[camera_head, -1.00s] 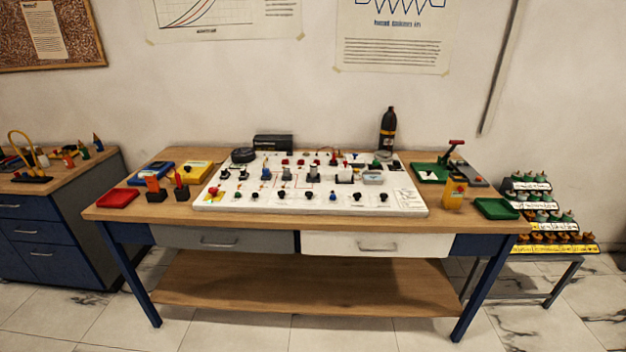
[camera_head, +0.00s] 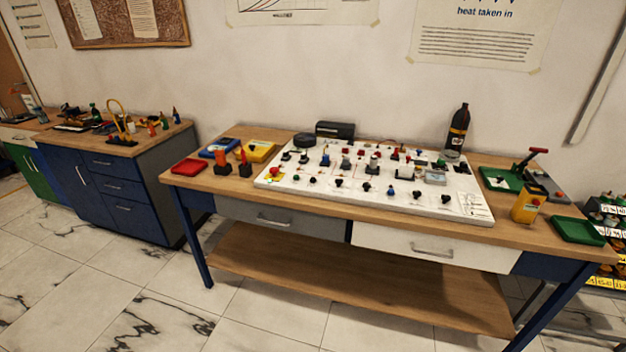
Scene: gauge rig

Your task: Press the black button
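A white panel board (camera_head: 405,204) lies on the wooden workbench (camera_head: 225,188) in the head view. It carries many small knobs, buttons and fittings in black, red and blue. Several small black parts stand along its front edge, among them one near the middle (camera_head: 338,183) and one at the right (camera_head: 445,199). They are too small to tell which is the black button. Neither of my grippers is in view.
Red tray (camera_head: 189,167) at the bench's left, green tray (camera_head: 578,230) and yellow box (camera_head: 527,204) at its right. A dark bottle (camera_head: 457,132) stands behind the board. A blue drawer cabinet (camera_head: 110,190) stands left. Tiled floor in front is clear.

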